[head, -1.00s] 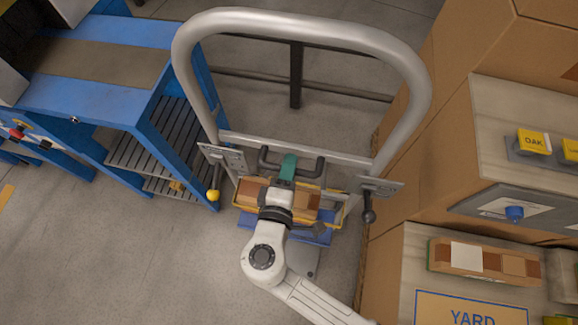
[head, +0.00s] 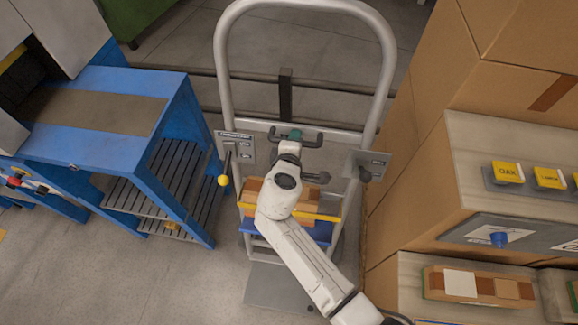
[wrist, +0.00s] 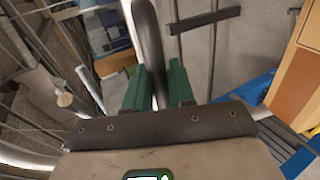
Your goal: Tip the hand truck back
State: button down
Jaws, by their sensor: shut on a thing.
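The hand truck (head: 226,75) stands in front of me in the head view, its pale tubular hoop rising toward the top of the picture. A dark handle bar (head: 312,139) with bent ends is fixed on its crosspiece. My gripper (head: 294,135) is shut on the middle of that bar. In the wrist view its green fingers (wrist: 157,85) stand on either side of the dark handle (wrist: 148,40). Wooden blocks (head: 252,192) ride low on the truck, partly hidden by my arm. A grey plate (head: 275,288) lies at its foot. The truck's exact tilt is hard to tell.
A blue bench (head: 105,90) with slatted shelves stands close on the left. Stacked cardboard boxes (head: 420,150) and a counter with yellow OAK blocks (head: 508,172) crowd the right. Side levers carry a yellow knob (head: 222,181) and dark knob (head: 365,174). Floor at lower left is clear.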

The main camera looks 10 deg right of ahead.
jog(key=w+d+f+g, duration=0.1)
jog(key=w+d, duration=0.2)
jog(key=w, duration=0.6)
jog(key=shift+w+d+y+b, duration=0.25)
jog(key=shift+d+y+b, duration=0.1)
jog(key=shift+y+b, duration=0.1)
jog(key=c, duration=1.1)
grip_release()
jog(key=shift+w+d+r, duration=0.1)
jog(key=shift+d+r, duration=0.05)
jog(key=shift+d, duration=0.05)
jog(key=shift+r, duration=0.1)
jog(key=v, duration=1)
jog(key=shift+s+a+p, duration=0.3)
jog(key=shift+a+p, duration=0.05)
